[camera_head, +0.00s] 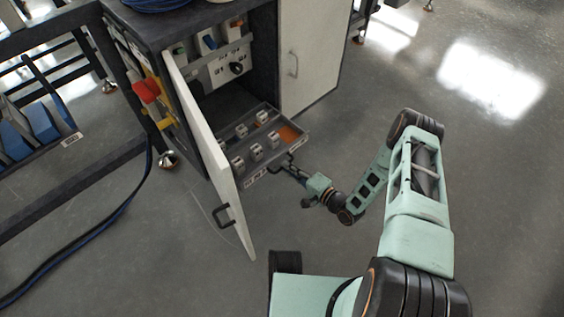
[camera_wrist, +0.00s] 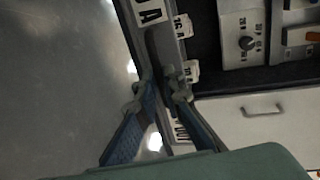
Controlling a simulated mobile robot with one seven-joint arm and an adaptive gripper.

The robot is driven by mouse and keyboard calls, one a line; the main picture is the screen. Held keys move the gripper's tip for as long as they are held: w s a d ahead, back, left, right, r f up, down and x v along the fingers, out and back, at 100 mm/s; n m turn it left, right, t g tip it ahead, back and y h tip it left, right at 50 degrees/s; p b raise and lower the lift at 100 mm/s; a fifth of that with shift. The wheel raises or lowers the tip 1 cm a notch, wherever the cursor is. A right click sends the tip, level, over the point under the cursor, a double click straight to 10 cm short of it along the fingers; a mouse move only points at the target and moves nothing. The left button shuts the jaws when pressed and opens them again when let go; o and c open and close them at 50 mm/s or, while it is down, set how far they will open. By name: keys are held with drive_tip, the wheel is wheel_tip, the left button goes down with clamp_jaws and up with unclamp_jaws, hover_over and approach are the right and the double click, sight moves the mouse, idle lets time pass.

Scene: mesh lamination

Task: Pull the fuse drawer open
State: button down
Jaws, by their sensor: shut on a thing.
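The fuse drawer (camera_head: 258,152) is a grey tray pulled out from the lower part of the dark cabinet. Several pale fuse blocks (camera_head: 256,151) stand in it, and an orange patch shows at its right end. Labels run along its front. My gripper (camera_head: 291,167) is at the dark handle on the drawer front. In the wrist view my gripper (camera_wrist: 160,92) has its two blue-padded fingers on either side of the handle (camera_wrist: 161,58), shut on it. The fingers partly hide the handle.
The white left door (camera_head: 208,150) stands open beside the drawer, its handle (camera_head: 222,215) facing out. The right door (camera_head: 309,50) is also open. Switches (camera_head: 216,55) sit above the drawer. A cable (camera_head: 110,222) runs along the floor at left. Floor in front is clear.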

drive_tip(key=shift+s+d, duration=0.2)
drive_tip(key=shift+d, duration=0.05)
drive_tip(key=c, duration=2)
unclamp_jaws()
drive_tip(key=shift+c, duration=0.2)
wheel_tip(320, 180, up, 10)
